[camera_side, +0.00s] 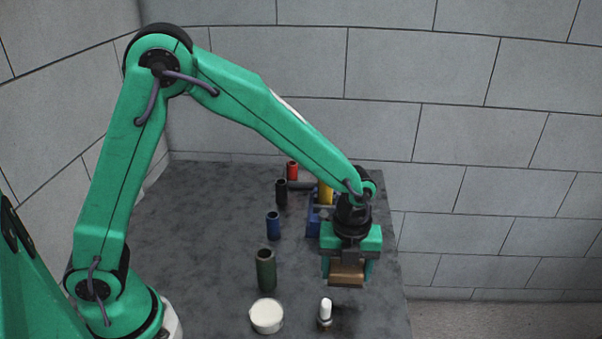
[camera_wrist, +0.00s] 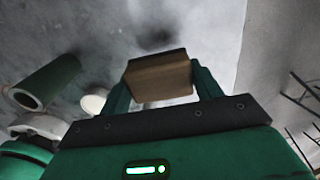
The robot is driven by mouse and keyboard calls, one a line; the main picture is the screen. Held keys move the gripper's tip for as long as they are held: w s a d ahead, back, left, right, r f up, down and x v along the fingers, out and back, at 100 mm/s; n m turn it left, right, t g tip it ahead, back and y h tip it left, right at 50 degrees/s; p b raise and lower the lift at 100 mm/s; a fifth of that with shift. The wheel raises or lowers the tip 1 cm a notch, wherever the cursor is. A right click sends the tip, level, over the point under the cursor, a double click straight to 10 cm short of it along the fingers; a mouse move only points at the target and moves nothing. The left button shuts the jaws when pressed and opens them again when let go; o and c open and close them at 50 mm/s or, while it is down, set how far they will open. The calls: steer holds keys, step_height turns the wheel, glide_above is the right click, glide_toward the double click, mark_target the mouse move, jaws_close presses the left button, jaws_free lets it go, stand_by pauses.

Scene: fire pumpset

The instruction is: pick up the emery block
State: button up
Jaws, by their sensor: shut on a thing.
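The emery block is a brown block (camera_side: 347,273), held between the fingers of my gripper (camera_side: 347,266). In the side view it hangs above the table near its right edge, and a dark shadow shows on the table below and in front of it. In the wrist view the block (camera_wrist: 160,78) sits between the two green fingers of my gripper (camera_wrist: 160,85), which touch its sides. My gripper is shut on it. Part of the block is hidden behind the fingers.
A green tube (camera_side: 266,270), a white round lid or disc (camera_side: 267,316) and a small white-topped bottle (camera_side: 325,312) stand near the front of the grey table (camera_side: 190,230). Blue (camera_side: 273,226), black (camera_side: 281,191) and red (camera_side: 292,170) tubes stand behind. A blue holder (camera_side: 313,222) is beside my gripper.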

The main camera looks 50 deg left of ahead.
steer(key=s+d+r, duration=0.5)
steer(key=s, duration=0.1)
steer(key=shift+s+d, duration=0.25)
steer(key=shift+s, duration=0.05)
